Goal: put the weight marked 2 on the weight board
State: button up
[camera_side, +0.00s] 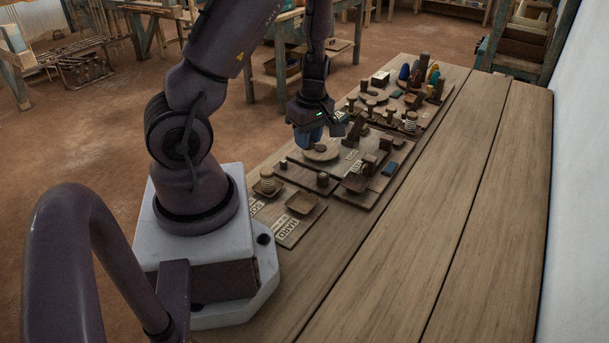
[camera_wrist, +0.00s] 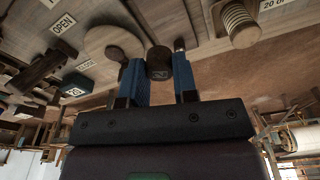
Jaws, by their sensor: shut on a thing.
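My gripper (camera_wrist: 161,78) is shut on a dark round weight (camera_wrist: 159,62), held between its blue fingers. The weight's end face carries a pale mark that looks like a 2. In the side view my gripper (camera_side: 318,138) is above the middle board (camera_side: 342,165), over or near a pale round disc (camera_side: 320,153); the weight is not clear there. In the wrist view the disc (camera_wrist: 118,42) shows just left of the weight. Whether they touch cannot be told. No board carries a label that I can read as the weight board.
Labels read OPEN (camera_wrist: 63,23) and HARD (camera_side: 292,226). A ribbed wooden spool (camera_wrist: 240,25) stands right of my fingers in the wrist view. A square tray (camera_side: 301,204) lies on the near board. Several pegs and blocks crowd the far board. The table's right side (camera_side: 440,220) is clear.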

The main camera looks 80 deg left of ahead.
aim_at(302, 175)
jog(key=shift+s+a+n, duration=0.2)
jog(key=shift+s+n, duration=0.25)
jog(key=shift+n, duration=0.75)
jog(key=n, duration=0.2)
jog(key=shift+f+n+g, duration=0.2)
jog(key=shift+n+g, duration=0.1)
jog(key=shift+n, duration=0.1)
jog(key=shift+f, duration=3.85)
jog(key=shift+f, duration=0.2)
jog(key=o, duration=1)
jog(key=shift+c, duration=0.2)
jog(key=shift+r, duration=0.1)
